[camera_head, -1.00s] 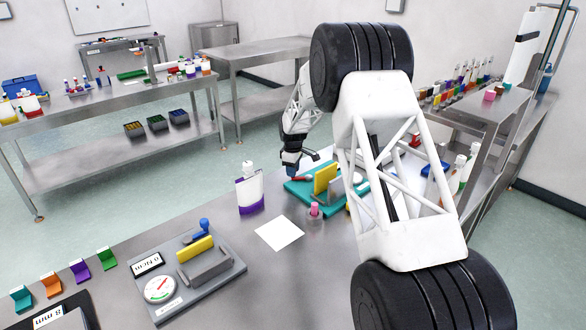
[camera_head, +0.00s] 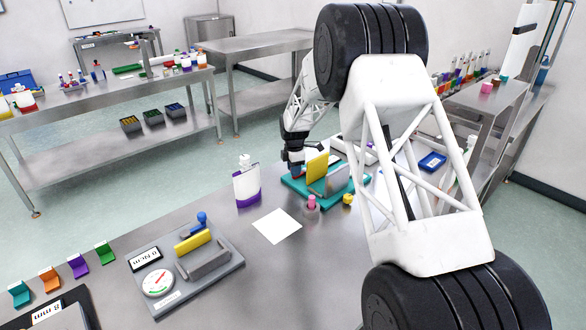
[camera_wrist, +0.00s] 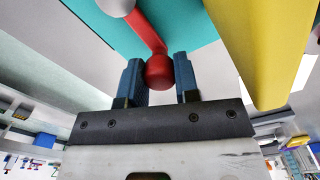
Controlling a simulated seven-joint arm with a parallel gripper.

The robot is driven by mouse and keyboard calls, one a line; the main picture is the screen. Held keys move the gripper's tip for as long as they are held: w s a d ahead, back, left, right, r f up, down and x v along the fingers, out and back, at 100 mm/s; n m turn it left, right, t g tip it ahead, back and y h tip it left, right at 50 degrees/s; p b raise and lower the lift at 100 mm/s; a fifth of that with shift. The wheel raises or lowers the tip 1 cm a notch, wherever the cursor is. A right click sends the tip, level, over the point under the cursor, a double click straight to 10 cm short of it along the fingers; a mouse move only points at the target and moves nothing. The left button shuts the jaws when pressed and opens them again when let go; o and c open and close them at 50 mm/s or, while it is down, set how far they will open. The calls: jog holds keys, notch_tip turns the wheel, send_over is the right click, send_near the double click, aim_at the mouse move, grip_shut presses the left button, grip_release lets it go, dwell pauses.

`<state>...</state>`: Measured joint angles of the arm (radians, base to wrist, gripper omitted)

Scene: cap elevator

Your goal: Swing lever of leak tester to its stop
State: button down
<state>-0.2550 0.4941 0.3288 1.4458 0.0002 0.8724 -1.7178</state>
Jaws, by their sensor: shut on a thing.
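The leak tester appears to be the teal-based device (camera_head: 293,184) at the middle back of the bench, with an upright yellow plate (camera_head: 317,168) and a grey plate (camera_head: 338,180). In the wrist view its red lever (camera_wrist: 150,35) runs from a pale pivot (camera_wrist: 117,7) to a round red knob (camera_wrist: 158,72). My gripper (camera_wrist: 158,78) has its blue fingers on either side of the knob and is shut on it. The yellow plate (camera_wrist: 265,40) stands close to the right finger. In the head view my gripper (camera_head: 297,172) is at the teal base's left edge and the lever is hidden.
A pouch with purple contents (camera_head: 247,186) stands left of the teal base. A pink-topped piece (camera_head: 311,203) and a yellow piece (camera_head: 348,199) stand in front. A white sheet (camera_head: 277,226) lies nearer. A grey gauge fixture (camera_head: 225,270) with a blue-knobbed lever is at front left.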

dwell(0.3)
jog(key=c, duration=0.8)
grip_release()
jog(key=shift+c, duration=0.2)
jog(key=shift+r, duration=0.1)
jog(key=shift+r, duration=3.85)
